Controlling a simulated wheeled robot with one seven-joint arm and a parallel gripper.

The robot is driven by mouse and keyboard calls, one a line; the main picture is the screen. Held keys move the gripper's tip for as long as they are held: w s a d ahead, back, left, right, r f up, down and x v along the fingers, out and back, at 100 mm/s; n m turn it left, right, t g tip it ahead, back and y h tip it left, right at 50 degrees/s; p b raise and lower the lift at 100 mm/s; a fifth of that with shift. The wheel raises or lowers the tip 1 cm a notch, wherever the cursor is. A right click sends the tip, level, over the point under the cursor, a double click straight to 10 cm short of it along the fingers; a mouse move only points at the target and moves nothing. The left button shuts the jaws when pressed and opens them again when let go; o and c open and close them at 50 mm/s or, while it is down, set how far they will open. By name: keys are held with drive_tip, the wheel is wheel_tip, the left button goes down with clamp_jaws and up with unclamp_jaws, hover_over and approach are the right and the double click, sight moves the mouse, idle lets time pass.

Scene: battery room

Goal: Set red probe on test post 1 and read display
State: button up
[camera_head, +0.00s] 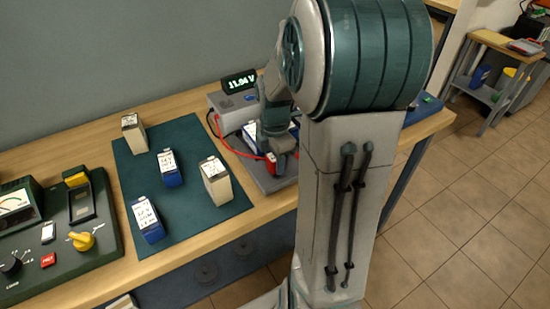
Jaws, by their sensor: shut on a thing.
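The tester (228,113) is a grey box near the back of the bench. Its display (239,81) is lit and reads 11.94 V. A red lead runs from the tester's left side to a red probe (271,161). My gripper (278,155) is shut on the red probe, low over the tester's grey base plate (262,178). A blue and white battery (250,131) stands behind the gripper, partly covered by my arm. The test posts are hidden, so I cannot tell which post the probe touches.
Several blue or beige batteries stand on a dark green mat (190,215) left of the tester. A green panel (75,240) with a meter and yellow knob is at the far left. My arm hides the bench's right part. A small cart (492,40) stands at the far right.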

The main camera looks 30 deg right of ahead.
drive_tip(key=shift+f, duration=0.15)
drive_tip(key=o, duration=0.7)
wheel_tip(320, 180, up, 11)
drive_tip(key=p, duration=0.9)
drive_tip(key=shift+p, duration=0.3)
